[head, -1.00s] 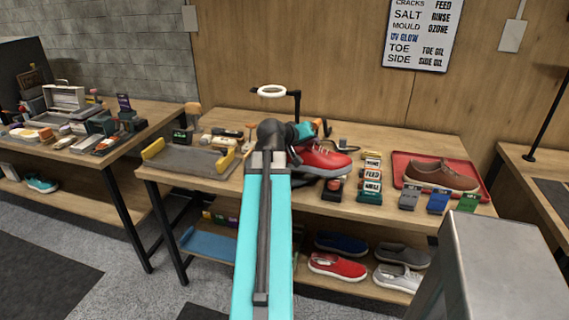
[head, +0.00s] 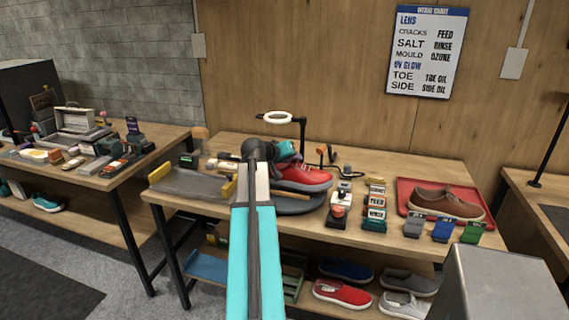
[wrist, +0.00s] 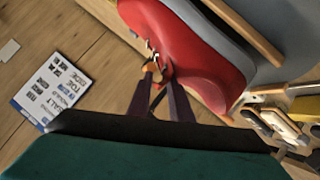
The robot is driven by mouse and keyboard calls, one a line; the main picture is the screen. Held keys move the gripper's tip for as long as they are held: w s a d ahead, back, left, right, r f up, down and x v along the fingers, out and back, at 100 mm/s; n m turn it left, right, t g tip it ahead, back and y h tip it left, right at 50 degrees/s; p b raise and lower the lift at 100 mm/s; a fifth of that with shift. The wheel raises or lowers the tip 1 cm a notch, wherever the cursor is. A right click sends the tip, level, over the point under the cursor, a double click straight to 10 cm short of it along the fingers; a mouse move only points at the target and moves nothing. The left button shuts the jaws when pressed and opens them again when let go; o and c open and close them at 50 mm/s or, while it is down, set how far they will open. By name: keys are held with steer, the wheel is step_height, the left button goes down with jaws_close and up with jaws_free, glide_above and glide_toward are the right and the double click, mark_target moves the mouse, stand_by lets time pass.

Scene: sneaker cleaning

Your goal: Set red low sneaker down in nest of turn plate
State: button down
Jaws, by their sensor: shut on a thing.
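The red low sneaker (head: 305,178) is over the turn plate (head: 299,208), a dark round disc with a wooden strip (head: 292,187) along its near side. My gripper (head: 287,157) is at the sneaker's upper left in the head view. In the wrist view, my gripper (wrist: 156,76) is shut on the lace area of the red sneaker (wrist: 190,45). The grey turn plate (wrist: 287,20) and a wooden strip (wrist: 243,32) show beside the sneaker there. The sole is very close to the plate; I cannot tell whether it touches.
A ring lamp (head: 275,118) stands behind the plate. Small labelled blocks (head: 375,205) and a red tray (head: 405,190) with a brown shoe (head: 445,203) are to the right. A grey tray with yellow ends (head: 190,182) is to the left. More shoes sit on the shelf below.

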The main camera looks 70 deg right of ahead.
steer(key=shift+w+d+f+p, duration=0.1)
steer(key=shift+w+d+p, duration=0.05)
steer(key=shift+w+d, duration=0.4)
steer(key=shift+w+d+f+p, duration=0.1)
steer(key=shift+w+d, duration=0.2)
steer(key=shift+w, duration=0.5)
steer(key=shift+w+d+p, duration=0.15)
steer(key=shift+w+d, duration=0.3)
steer(key=shift+w, duration=0.2)
steer(key=shift+f+p, duration=0.5)
steer(key=shift+f, duration=1.25)
steer(key=c, duration=1.6)
jaws_free()
steer(key=shift+a, duration=0.2)
